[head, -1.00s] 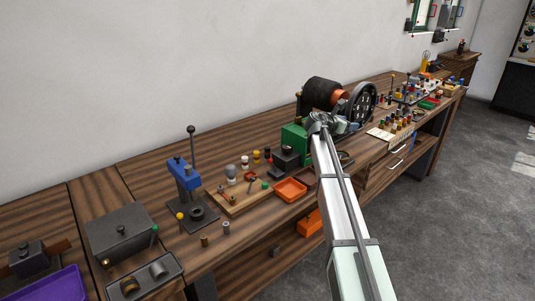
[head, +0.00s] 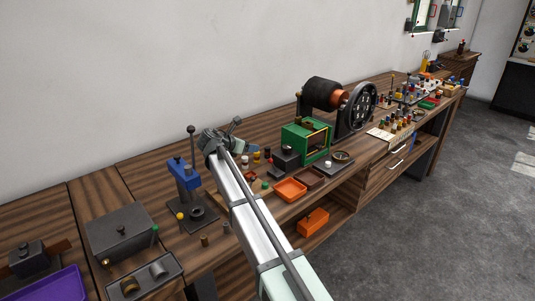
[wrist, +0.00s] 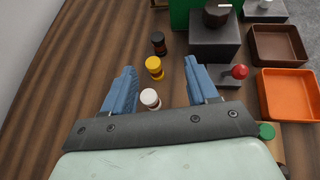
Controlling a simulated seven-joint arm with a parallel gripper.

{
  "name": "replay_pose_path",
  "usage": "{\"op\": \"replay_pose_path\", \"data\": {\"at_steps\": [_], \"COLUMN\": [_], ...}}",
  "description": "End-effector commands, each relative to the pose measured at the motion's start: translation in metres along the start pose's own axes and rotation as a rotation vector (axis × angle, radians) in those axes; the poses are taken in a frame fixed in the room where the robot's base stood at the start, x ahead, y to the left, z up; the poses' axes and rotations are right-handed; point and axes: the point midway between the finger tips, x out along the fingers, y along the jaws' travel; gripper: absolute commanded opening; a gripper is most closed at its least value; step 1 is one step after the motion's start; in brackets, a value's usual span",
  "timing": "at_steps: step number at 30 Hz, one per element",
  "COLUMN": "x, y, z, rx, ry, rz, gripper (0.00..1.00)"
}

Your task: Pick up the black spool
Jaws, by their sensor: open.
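The black spool (wrist: 158,43) stands on the wooden bench in the wrist view, beyond a yellow spool (wrist: 154,68) and a white spool (wrist: 150,99) in a rough row. In the head view the black spool (head: 267,152) is small, right of my gripper (head: 222,137). My gripper's blue fingers (wrist: 159,80) are spread wide and hold nothing. In the wrist view the white and yellow spools show between the fingers, and the black spool shows just past the fingertips. I cannot tell the height of the fingers above the bench.
A dark block with a knob (wrist: 214,35) and a green box (head: 306,141) stand past the spools. A red knob (wrist: 240,71) and orange tray (wrist: 286,95) lie to the right. A blue press (head: 184,180) stands left of my arm. Bare bench lies left of the spools.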

Motion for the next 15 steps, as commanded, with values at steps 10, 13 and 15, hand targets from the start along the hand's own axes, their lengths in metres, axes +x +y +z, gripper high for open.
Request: {"op": "replay_pose_path", "data": {"at_steps": [10,13,15], "x": [0.041,0.058,0.070], "y": [0.001,0.002,0.002], "z": [0.000,0.000,0.000], "rx": [0.000,0.000,0.000], "ry": [0.001,0.001,0.001], "rz": [-0.002,-0.001,-0.002], "gripper": [0.59,0.59,0.59]}}
